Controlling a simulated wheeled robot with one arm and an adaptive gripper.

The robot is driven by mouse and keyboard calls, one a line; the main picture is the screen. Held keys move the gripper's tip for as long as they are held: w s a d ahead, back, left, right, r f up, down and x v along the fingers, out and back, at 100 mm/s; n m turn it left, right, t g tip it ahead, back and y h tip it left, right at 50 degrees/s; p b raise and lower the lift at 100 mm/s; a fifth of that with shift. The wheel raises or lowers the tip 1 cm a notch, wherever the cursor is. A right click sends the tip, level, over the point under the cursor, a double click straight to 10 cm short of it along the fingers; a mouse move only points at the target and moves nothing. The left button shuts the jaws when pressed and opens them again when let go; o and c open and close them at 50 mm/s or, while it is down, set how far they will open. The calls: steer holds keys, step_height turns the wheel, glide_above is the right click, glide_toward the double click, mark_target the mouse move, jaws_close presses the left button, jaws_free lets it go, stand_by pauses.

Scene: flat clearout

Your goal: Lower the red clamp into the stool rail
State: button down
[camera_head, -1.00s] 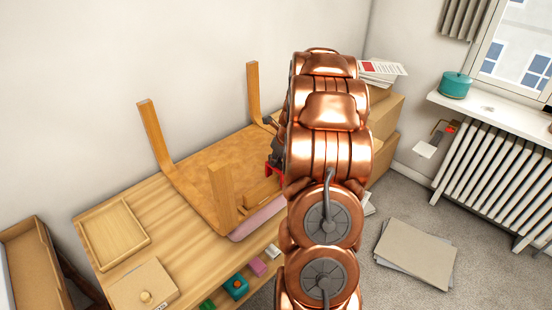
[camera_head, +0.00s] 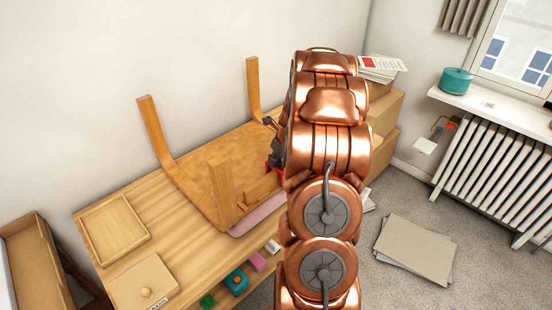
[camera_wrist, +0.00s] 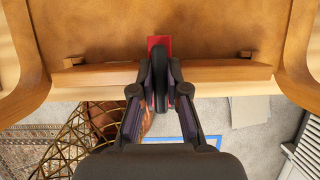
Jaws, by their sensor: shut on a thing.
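The stool (camera_head: 205,170) lies upside down on the wooden bench, its legs pointing up. Its wooden rail (camera_head: 262,189) runs along the near side, and the rail (camera_wrist: 225,71) crosses the wrist view. The red clamp (camera_wrist: 159,41) is at the middle of the rail, its red part beyond the gripper and against the stool's tan underside in the picture. My gripper (camera_wrist: 160,88) is shut on the clamp's dark part. In the head view only a bit of the red clamp (camera_head: 274,165) shows beside my arm. Whether it touches the rail cannot be told.
A wooden tray (camera_head: 115,232) and a lidded box (camera_head: 143,285) occupy the bench's left end. Small coloured items, including a teal one (camera_head: 236,281), lie below the bench's front edge. Cardboard boxes (camera_head: 385,115) stand behind my arm. Flat sheets (camera_head: 415,249) lie on the floor.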

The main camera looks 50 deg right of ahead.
steer(key=c, duration=1.1)
jaws_free()
steer(key=v, duration=1.2)
